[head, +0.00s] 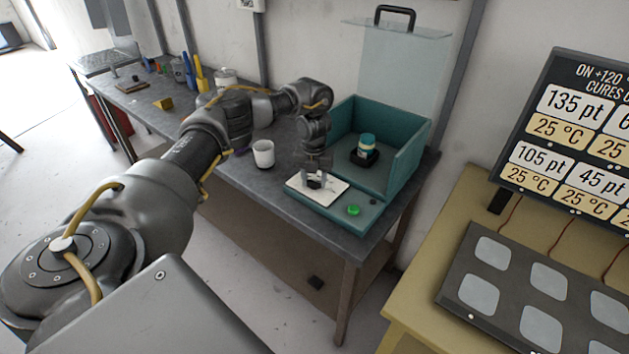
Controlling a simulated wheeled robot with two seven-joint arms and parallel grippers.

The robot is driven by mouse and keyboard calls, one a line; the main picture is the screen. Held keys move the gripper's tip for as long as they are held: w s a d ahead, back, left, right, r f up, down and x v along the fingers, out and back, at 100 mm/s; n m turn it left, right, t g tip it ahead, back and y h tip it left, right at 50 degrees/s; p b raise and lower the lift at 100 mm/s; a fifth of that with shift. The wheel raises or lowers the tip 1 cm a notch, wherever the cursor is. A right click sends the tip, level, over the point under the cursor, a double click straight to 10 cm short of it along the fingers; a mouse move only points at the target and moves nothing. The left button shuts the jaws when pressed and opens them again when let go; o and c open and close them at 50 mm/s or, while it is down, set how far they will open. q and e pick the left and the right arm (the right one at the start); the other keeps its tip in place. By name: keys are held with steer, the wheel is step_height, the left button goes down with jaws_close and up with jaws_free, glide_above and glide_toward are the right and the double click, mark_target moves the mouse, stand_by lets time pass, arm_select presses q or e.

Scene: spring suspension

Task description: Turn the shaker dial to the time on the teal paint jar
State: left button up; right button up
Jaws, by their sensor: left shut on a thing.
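The shaker (407,157) is a teal open box on the grey bench, with its clear lid (400,70) raised. The teal paint jar (366,146) stands inside it in a black holder; its time marking is too small to read. On the shaker's front panel is a white dial plate (332,191) with a dark dial (314,182) on it. My left gripper (316,178) points down and is shut on the dial, which its fingers partly hide. A green button (354,210) sits right of the plate. My right gripper is not in view.
A white cup (263,153) stands on the bench left of the shaker. At right, a yellow table (420,300) bears a dark pad panel (470,255) and a sign board (565,68).

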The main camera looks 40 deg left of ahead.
mark_target(314, 182)
arm_select(q)
steer(key=shift+m, duration=0.5)
steer(key=o, duration=1)
step_height(314, 182, up, 11)
steer(key=shift+f+p, duration=0.1)
steer(key=shift+p, duration=0.45)
